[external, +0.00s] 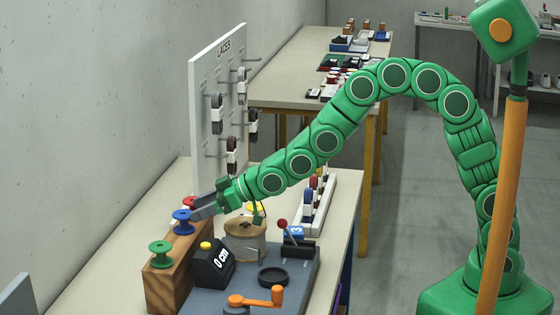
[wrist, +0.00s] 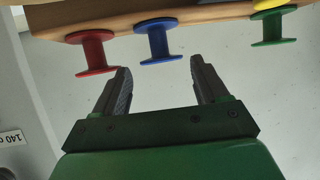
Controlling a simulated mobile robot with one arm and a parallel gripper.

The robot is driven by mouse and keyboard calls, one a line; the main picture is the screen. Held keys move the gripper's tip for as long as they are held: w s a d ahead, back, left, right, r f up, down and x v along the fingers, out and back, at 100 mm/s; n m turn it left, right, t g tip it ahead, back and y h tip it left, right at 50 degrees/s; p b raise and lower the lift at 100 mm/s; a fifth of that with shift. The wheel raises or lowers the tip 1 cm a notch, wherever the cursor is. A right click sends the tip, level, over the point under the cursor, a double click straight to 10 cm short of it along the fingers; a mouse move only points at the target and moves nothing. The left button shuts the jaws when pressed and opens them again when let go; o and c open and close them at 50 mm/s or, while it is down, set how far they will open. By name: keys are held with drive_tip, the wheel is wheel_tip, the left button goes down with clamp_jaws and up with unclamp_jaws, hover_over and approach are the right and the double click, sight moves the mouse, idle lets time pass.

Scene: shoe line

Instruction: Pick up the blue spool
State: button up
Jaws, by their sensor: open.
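The blue spool (external: 183,218) stands on the wooden block (external: 164,285) between the red spool (external: 190,203) and the green spool (external: 160,252) in the external view. My gripper (external: 196,212) is at the end of the green arm, close beside it. In the wrist view the blue spool (wrist: 157,42) is ahead of my gripper (wrist: 158,75), roughly centred between the open fingertips and just beyond them. Nothing is between the fingers. The red spool (wrist: 92,52) is close to the left fingertip, and whether they touch cannot be told.
A green spool (wrist: 273,30) with a yellow one partly behind it is at the right in the wrist view. A black counter box (external: 214,265), a large tan spool (external: 245,238) and an orange crank (external: 258,298) stand near the block. The LACES board (external: 203,110) rises behind my gripper.

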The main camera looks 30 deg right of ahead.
sight(182, 214)
drive_tip(key=shift+x, duration=2.75)
drive_tip(key=shift+a+r, duration=0.1)
drive_tip(key=shift+r, duration=0.05)
drive_tip(key=c, duration=0.7)
drive_tip(key=shift+r, duration=0.15)
drive_tip(key=shift+c, duration=0.2)
